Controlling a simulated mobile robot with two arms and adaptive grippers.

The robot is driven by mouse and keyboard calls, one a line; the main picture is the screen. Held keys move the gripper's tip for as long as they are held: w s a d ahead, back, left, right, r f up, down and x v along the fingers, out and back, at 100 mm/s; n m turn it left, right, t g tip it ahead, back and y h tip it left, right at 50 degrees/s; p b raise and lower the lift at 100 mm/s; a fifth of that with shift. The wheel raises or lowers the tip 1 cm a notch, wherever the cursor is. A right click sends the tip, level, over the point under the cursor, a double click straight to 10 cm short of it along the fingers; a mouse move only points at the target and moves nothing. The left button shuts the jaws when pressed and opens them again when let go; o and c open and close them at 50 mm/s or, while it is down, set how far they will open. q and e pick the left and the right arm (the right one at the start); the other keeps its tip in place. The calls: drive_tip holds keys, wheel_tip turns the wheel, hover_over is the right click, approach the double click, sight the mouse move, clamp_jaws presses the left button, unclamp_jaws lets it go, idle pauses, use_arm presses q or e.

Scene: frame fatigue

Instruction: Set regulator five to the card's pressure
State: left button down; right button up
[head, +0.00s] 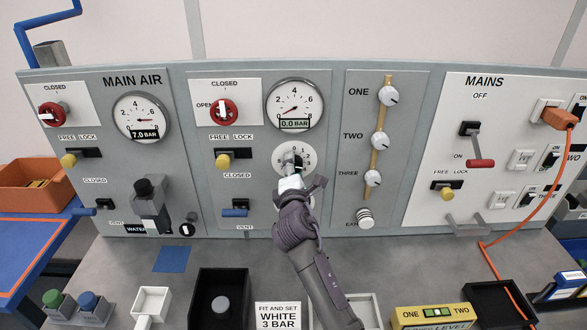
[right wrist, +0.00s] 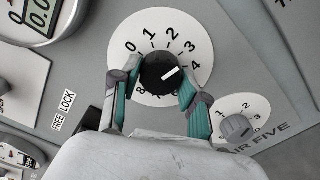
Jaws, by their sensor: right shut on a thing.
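In the head view my right gripper (head: 291,163) is at the numbered dial of the middle panel, under a round gauge (head: 295,104) reading 0.0 BAR. In the right wrist view the gripper (right wrist: 157,88) is shut on the black regulator knob (right wrist: 153,68), one finger on each side. The numbered dial face (right wrist: 150,22) surrounds the knob. A label ending in "FIVE" (right wrist: 284,135) is partly visible. The card (head: 278,316) reads "FIT AND SET WHITE 3 BAR". My left gripper is out of view.
A smaller numbered dial with a grey knob (right wrist: 236,127) is close to the right finger. A red valve handle (head: 224,111) is above, and a yellow lock lever (head: 224,160) is left. The MAIN AIR gauge (head: 141,117) reads 7.0 BAR. Trays line the bench front.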

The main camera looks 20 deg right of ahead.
drive_tip(key=o, duration=1.2)
drive_tip(key=shift+c, duration=0.2)
drive_tip(key=shift+s, duration=0.1)
drive_tip(key=v, duration=1.2)
